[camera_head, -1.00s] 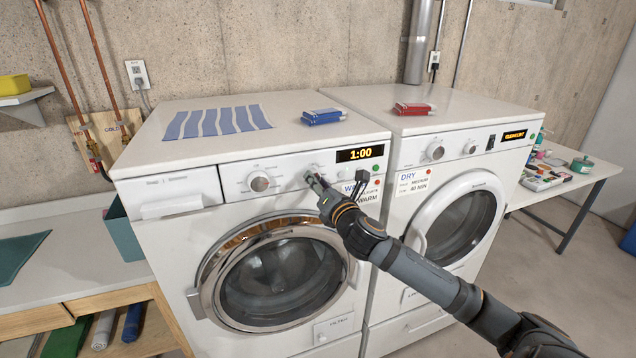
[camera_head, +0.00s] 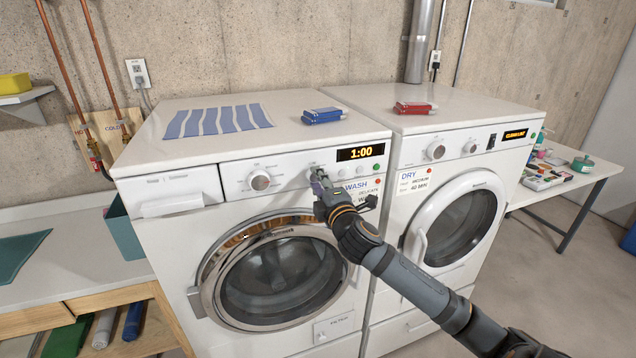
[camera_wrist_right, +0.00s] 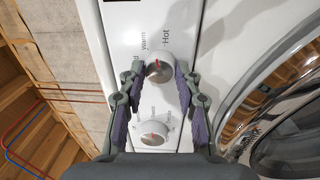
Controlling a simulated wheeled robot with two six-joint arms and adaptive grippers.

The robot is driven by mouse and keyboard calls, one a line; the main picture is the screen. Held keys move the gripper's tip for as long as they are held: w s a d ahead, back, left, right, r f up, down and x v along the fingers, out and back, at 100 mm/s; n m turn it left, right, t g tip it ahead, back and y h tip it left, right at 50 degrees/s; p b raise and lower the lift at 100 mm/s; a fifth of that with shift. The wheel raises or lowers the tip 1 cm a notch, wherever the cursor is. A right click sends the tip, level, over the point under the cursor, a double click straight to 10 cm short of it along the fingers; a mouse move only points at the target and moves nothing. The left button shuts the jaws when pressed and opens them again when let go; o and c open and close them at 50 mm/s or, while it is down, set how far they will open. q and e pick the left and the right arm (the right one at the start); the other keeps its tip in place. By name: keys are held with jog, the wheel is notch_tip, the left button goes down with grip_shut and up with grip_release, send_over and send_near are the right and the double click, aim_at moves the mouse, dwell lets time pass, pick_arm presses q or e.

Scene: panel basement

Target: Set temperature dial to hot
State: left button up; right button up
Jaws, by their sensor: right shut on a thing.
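The temperature dial (camera_wrist_right: 160,68) is a small white knob with a red pointer mark on the washer's front panel. The words "warm" and "Hot" are printed around it, and a third label at its left is partly hidden by a finger. The red mark lies toward the knob's left side; I cannot tell exactly which word it points to. My right gripper (camera_head: 319,180) is at this dial and hides most of it in the head view. In the wrist view the right gripper's purple finger pads (camera_wrist_right: 152,84) are on either side of the dial, shut on it. My left gripper is not in view.
A second dial (camera_head: 260,181) sits left of it, also showing in the wrist view (camera_wrist_right: 153,133). The washer's display (camera_head: 360,153) reads 1:00. The dryer (camera_head: 450,190) stands at the right. Blue striped cloth (camera_head: 217,120) and blue (camera_head: 323,116) and red (camera_head: 413,107) items lie on top.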

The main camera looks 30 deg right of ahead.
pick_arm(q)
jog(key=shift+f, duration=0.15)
pick_arm(e)
jog(key=shift+m, duration=2.3)
jog(key=o, duration=1.1)
jog(key=shift+o, duration=0.2)
